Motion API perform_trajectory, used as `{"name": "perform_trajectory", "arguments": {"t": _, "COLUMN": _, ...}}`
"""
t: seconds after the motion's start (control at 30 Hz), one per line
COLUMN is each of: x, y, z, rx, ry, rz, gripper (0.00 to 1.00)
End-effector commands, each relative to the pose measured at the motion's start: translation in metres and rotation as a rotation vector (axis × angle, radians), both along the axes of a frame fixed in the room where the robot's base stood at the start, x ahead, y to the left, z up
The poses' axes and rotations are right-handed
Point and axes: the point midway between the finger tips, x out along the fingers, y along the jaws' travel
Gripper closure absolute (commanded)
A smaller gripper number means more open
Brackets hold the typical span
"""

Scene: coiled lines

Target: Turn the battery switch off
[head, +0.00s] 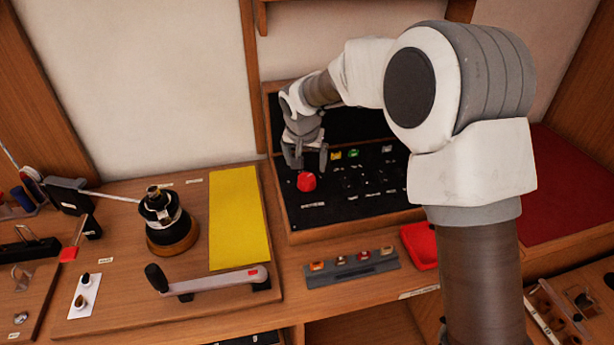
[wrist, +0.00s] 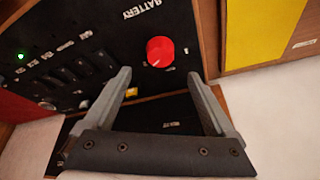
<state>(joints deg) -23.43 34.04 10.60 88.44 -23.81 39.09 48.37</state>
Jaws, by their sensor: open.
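The battery switch is a red knob (head: 306,182) on the black panel (head: 350,206), near the panel's left side. In the wrist view the red knob (wrist: 160,51) lies beyond the fingertips, roughly midway between them, under the label "BATTERY". A small pale mark shows on the knob's lower edge. My gripper (head: 309,160) is open above and behind the knob, its fingers pointing down. It also shows in the wrist view (wrist: 160,75), with nothing between its fingers. I see no contact between the fingers and the knob.
Rows of small switches (wrist: 60,65) and a green light (wrist: 21,56) share the panel. A winch (head: 165,218), a crank handle (head: 210,283) and a yellow sheet (head: 238,218) lie to the left. A grey fuse strip (head: 350,268) and a red tray (head: 420,244) stand in front.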

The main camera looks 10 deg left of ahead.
Motion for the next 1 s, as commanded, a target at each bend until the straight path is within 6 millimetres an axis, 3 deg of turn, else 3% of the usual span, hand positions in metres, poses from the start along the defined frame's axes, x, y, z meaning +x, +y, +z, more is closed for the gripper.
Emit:
{"name": "perform_trajectory", "arguments": {"t": 0.13, "x": 0.012, "y": 0.001, "z": -0.032, "rx": -0.003, "ry": 0.004, "rz": -0.001, "gripper": 0.10}}
{"name": "perform_trajectory", "arguments": {"t": 0.4, "x": 0.028, "y": 0.003, "z": -0.068, "rx": -0.001, "ry": 0.002, "rz": -0.001, "gripper": 0.10}}
{"name": "perform_trajectory", "arguments": {"t": 0.87, "x": 0.033, "y": 0.004, "z": -0.079, "rx": -0.001, "ry": 0.000, "rz": 0.000, "gripper": 0.10}}
{"name": "perform_trajectory", "arguments": {"t": 1.0, "x": 0.033, "y": 0.004, "z": -0.079, "rx": -0.001, "ry": 0.000, "rz": 0.000, "gripper": 0.31}}
